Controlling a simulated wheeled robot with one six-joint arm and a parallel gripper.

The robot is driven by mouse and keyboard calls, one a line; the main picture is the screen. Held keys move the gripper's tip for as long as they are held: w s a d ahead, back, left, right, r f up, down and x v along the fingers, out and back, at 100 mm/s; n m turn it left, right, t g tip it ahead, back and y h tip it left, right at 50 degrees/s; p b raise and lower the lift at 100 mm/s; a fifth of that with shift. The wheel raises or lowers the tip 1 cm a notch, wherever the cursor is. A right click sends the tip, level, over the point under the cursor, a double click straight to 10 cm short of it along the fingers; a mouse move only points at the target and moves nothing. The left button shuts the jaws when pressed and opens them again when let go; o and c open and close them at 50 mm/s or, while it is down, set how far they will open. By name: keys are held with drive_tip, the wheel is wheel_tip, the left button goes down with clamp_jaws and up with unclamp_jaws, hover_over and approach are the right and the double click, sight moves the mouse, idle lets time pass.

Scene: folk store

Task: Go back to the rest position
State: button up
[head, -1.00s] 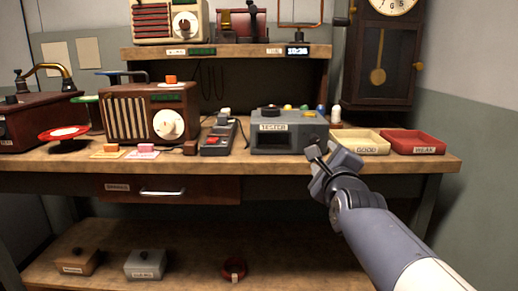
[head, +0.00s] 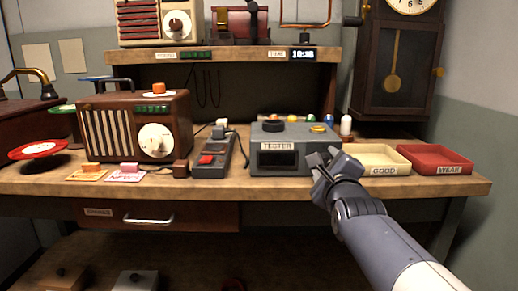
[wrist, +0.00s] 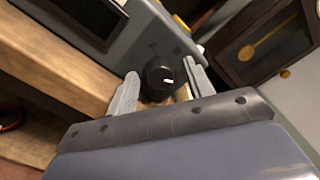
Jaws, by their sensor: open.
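My gripper (head: 325,160) is open, in front of the right end of the grey tester (head: 262,142) on the bench. In the wrist view my gripper (wrist: 160,72) has its two fingers apart, with a black knob (wrist: 163,76) of the tester (wrist: 143,32) showing between them. I cannot tell whether the fingers touch the knob. Nothing is seen held. My forearm reaches in from the lower right.
The cream GOOD tray (head: 384,169) and red WEAR tray (head: 441,169) stand just right of my gripper. A brown radio (head: 120,128) and a switch box (head: 211,160) stand left of the tester. A pendulum clock (head: 392,65) stands behind the trays.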

drive_tip(key=shift+n, duration=0.4)
drive_tip(key=shift+s+r+n+p, duration=0.2)
drive_tip(key=shift+n+p, duration=0.1)
drive_tip(key=shift+p, duration=0.2)
drive_tip(key=n+p, duration=0.2)
drive_tip(key=n, duration=0.1)
drive_tip(key=shift+w+f+n+p, duration=0.1)
drive_tip(key=shift+n+p, duration=0.3)
drive_tip(key=n+p, duration=0.4)
drive_tip(key=n, duration=0.2)
drive_tip(key=shift+p, duration=0.3)
drive_tip(key=n+p, duration=0.6)
drive_tip(key=n, duration=0.1)
drive_tip(key=n+p, duration=0.3)
drive_tip(key=shift+d, duration=0.1)
drive_tip(key=shift+f+n+p, duration=0.2)
drive_tip(key=shift+n+p, duration=0.5)
drive_tip(key=shift+n, duration=0.1)
